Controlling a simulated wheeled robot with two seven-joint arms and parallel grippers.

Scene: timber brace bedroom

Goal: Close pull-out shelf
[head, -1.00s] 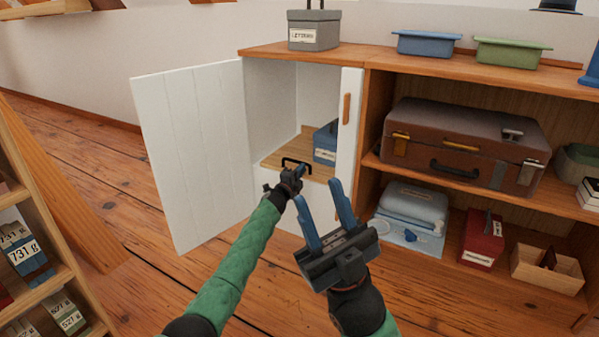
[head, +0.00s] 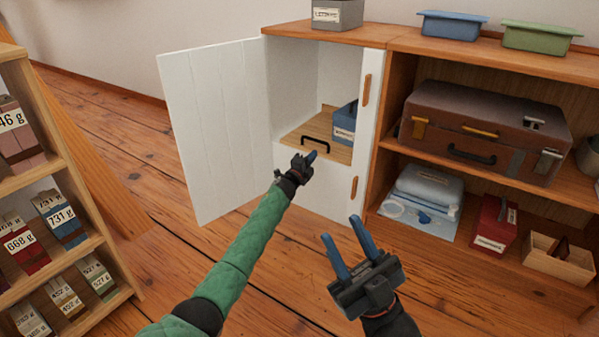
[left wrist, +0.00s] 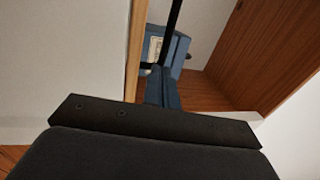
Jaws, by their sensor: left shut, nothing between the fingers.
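The pull-out shelf (head: 325,125) is a wooden board inside the white cabinet, with a black bar handle (head: 315,145) at its front edge. A blue labelled box (head: 345,122) stands on it. My left gripper (head: 311,156) is shut and empty, its blue fingers just in front of and below the handle; contact cannot be told. In the left wrist view, the shut fingers (left wrist: 165,87) point toward the blue box (left wrist: 178,52) beside the shelf's pale wooden edge (left wrist: 135,50). My right gripper (head: 348,248) is open and empty, lower and nearer, over the floor.
The cabinet's white door (head: 215,130) stands open on the left. A lower white front (head: 320,185) is below the shelf. A rack of labelled packs (head: 60,190) is at the near left. Open shelving with a brown suitcase (head: 480,125) is on the right. The floor between is clear.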

